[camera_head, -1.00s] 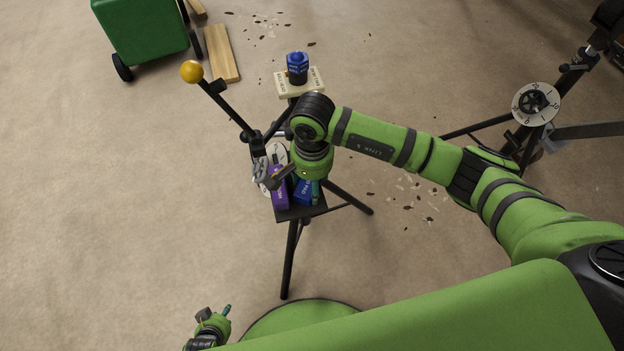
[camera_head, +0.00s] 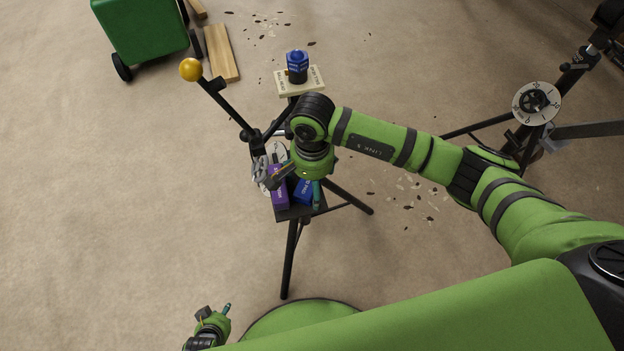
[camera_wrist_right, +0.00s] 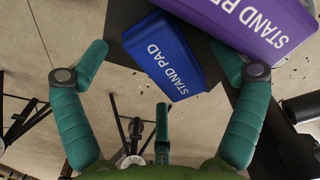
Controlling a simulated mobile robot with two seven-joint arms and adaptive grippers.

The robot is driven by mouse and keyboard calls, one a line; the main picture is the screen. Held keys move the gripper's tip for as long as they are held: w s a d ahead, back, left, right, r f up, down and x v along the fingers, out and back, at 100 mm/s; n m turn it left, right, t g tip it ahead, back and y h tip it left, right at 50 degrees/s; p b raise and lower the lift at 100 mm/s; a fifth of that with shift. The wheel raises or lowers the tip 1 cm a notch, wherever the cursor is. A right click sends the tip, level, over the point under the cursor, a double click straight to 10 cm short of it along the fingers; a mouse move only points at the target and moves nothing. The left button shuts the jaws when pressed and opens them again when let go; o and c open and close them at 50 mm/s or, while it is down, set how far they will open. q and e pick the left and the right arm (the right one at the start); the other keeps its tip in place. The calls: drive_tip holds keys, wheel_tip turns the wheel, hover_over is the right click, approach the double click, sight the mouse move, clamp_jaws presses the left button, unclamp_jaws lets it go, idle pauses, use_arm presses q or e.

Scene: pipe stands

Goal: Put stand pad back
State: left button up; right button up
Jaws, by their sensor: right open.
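The stand pad is a blue box (camera_head: 303,190) with white lettering, on a dark tray (camera_head: 300,211) of the black tripod stand. In the right wrist view the stand pad (camera_wrist_right: 166,60) lies tilted between the spread teal fingers of my right gripper (camera_wrist_right: 163,77). The gripper is open, and I see no finger closed on the box. In the head view my right wrist hangs over the tray and partly hides the box. My left gripper (camera_head: 215,320) is low at the bottom left, away from the stand; its opening is too small to tell.
A purple box (camera_head: 279,192) sits left of the stand pad, close to it. A cream plate (camera_head: 314,83) with a blue-topped piece (camera_head: 297,66) is behind my wrist. A yellow ball (camera_head: 190,70) tops a slanted rod. A dial stand (camera_head: 536,104) is right; floor at left is clear.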

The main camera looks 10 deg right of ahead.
drive_tip(key=shift+r, duration=3.75)
